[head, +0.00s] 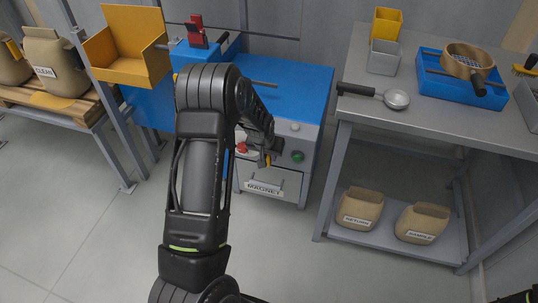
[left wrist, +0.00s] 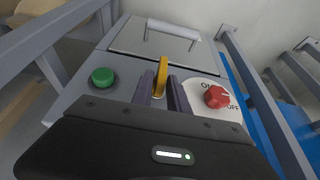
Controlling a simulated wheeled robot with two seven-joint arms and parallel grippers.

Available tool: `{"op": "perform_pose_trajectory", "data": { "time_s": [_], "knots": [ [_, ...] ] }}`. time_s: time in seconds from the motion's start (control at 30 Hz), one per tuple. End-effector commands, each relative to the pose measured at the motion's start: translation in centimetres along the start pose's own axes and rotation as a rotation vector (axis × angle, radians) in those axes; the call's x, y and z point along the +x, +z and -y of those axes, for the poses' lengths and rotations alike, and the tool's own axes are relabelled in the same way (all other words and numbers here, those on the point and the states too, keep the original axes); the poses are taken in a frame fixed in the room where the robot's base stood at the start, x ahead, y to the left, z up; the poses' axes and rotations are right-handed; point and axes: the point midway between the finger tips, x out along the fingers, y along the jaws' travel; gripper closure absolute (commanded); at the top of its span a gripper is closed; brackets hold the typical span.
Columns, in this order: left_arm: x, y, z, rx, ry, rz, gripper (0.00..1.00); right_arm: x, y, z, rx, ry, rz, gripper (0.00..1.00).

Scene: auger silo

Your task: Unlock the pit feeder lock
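The pit feeder's front panel carries a red rotary knob (head: 241,148), a green button (head: 298,157) and a yellow key-like lock piece (head: 268,160). In the left wrist view the yellow piece (left wrist: 161,72) stands between the fingers of my left gripper (left wrist: 166,92), which lie close along both its sides. The red knob (left wrist: 216,97) is to the right, on a white ON/OFF plate with its pointer towards the right. The green button (left wrist: 103,78) is to the left. In the head view my left gripper (head: 266,158) is at the panel, partly covering it. My right gripper does not show.
The blue cabinet (head: 300,82) has a drawer labelled MAGNET (head: 268,188) below the panel. A grey table (head: 430,125) with a scoop (head: 396,98) and a blue tray (head: 450,88) stands at right. Sacks (head: 55,62) on a pallet are at left. The front floor is clear.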

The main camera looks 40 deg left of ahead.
Motion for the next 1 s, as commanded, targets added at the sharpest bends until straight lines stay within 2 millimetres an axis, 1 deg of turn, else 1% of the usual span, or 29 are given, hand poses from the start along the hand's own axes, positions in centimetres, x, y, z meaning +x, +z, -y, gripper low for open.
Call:
{"op": "perform_pose_trajectory", "data": {
  "time_s": [0.03, 0.1, 0.13, 0.47, 0.63, 0.87, 1.0],
  "knots": [
    [0.0, 0.0, 0.0, 0.000, 0.000, 0.000, 0.93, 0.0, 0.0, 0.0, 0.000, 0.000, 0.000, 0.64],
    [0.0, 0.0, 0.0, 0.000, 0.000, 0.000, 0.99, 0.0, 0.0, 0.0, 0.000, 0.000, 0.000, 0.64],
    [0.0, 0.0, 0.0, 0.000, 0.000, 0.000, 1.00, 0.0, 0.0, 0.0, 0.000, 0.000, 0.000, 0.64],
    [0.0, 0.0, 0.0, 0.000, 0.001, 0.001, 1.00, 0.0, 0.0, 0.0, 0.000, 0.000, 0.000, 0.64],
    [0.1, 0.1, 0.1, -0.006, 0.014, 0.000, 1.00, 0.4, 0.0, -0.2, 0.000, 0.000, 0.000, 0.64],
    [0.4, 0.2, 0.5, -0.038, 0.077, -0.001, 1.00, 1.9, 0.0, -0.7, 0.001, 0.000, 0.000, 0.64],
    [0.6, 0.3, 0.8, -0.070, 0.147, 0.000, 1.00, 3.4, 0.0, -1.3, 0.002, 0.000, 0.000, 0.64]
  ]
}}
